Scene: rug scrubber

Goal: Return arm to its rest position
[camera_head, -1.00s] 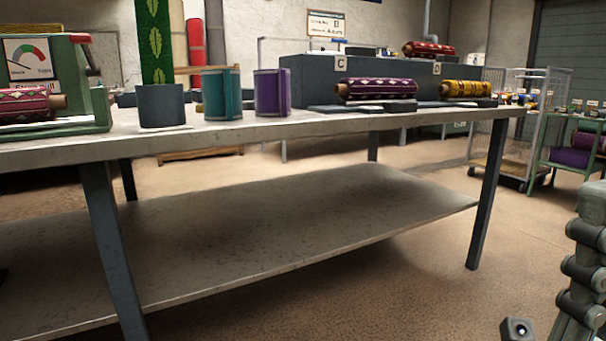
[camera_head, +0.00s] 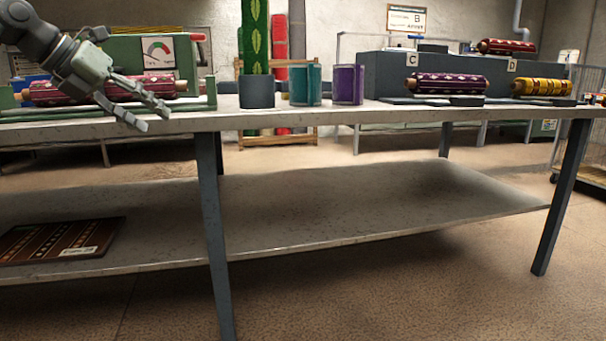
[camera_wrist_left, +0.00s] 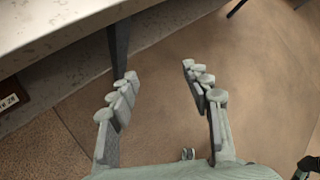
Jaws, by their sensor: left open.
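My left arm comes in from the upper left of the head view. Its gripper (camera_head: 148,112) is open and empty, in front of the table's front edge. It covers part of the green machine with a dial and the rolled red rug on it. In the left wrist view the two spread fingers (camera_wrist_left: 160,100) have only floor between them, with the table edge at the upper left.
The long table (camera_head: 350,115) has a lower shelf (camera_head: 330,215) with a flat patterned rug (camera_head: 60,240). On top stand a grey cup (camera_head: 257,92), a teal cup (camera_head: 306,85), a purple cup (camera_head: 347,84) and rolled rugs (camera_head: 448,84). Floor in front is clear.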

